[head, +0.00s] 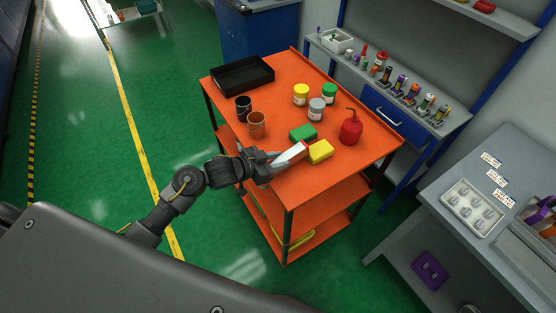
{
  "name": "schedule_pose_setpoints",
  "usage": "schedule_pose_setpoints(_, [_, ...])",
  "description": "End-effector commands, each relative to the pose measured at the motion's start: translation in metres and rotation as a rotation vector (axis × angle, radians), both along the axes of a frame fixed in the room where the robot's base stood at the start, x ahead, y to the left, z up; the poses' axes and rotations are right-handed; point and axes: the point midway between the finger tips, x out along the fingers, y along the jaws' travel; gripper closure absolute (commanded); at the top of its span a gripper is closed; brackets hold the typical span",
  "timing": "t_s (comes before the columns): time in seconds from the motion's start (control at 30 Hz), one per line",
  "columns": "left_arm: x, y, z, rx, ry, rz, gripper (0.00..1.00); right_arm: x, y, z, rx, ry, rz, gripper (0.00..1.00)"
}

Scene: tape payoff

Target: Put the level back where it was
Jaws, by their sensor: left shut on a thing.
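My left gripper (268,164) reaches over the near left edge of the orange cart (357,165). It is shut on a short pale bar with a red end, which looks like the level (291,153). The fingers hide part of the bar. The bar is held just above or at the cart's top; I cannot tell whether it touches. A yellow block (320,152) lies right beside the bar's far end, and a green block (303,132) lies behind it. My right gripper is not in view.
On the cart stand a black tray (243,75), a black cup (243,108), a brown cup (256,124), yellow, green and grey-lidded jars (317,108) and a red squeeze bottle (351,128). The cart's near right top is clear. A blue-framed bench (385,105) stands behind, a grey table (465,165) at right.

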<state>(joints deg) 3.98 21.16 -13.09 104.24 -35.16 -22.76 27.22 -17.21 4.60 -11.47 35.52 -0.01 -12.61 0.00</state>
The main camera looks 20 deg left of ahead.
Motion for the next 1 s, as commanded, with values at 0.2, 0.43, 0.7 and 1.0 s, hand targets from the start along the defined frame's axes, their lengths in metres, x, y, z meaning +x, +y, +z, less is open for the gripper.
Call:
schedule_pose_setpoints(0.2, [-0.005, -0.001, -0.012, 0.013, 0.024, -0.007, 0.64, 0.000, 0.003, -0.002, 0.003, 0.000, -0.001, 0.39])
schedule_pose_setpoints(0.43, [-0.004, 0.000, -0.009, 0.009, 0.017, -0.004, 0.48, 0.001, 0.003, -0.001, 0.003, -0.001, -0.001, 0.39])
schedule_pose_setpoints(0.7, [-0.008, 0.005, -0.005, 0.009, 0.013, -0.001, 0.48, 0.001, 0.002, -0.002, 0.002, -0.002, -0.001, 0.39])
schedule_pose_setpoints(1.0, [-0.048, 0.037, 0.016, 0.011, 0.011, -0.005, 0.48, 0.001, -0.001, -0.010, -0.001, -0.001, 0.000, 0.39])
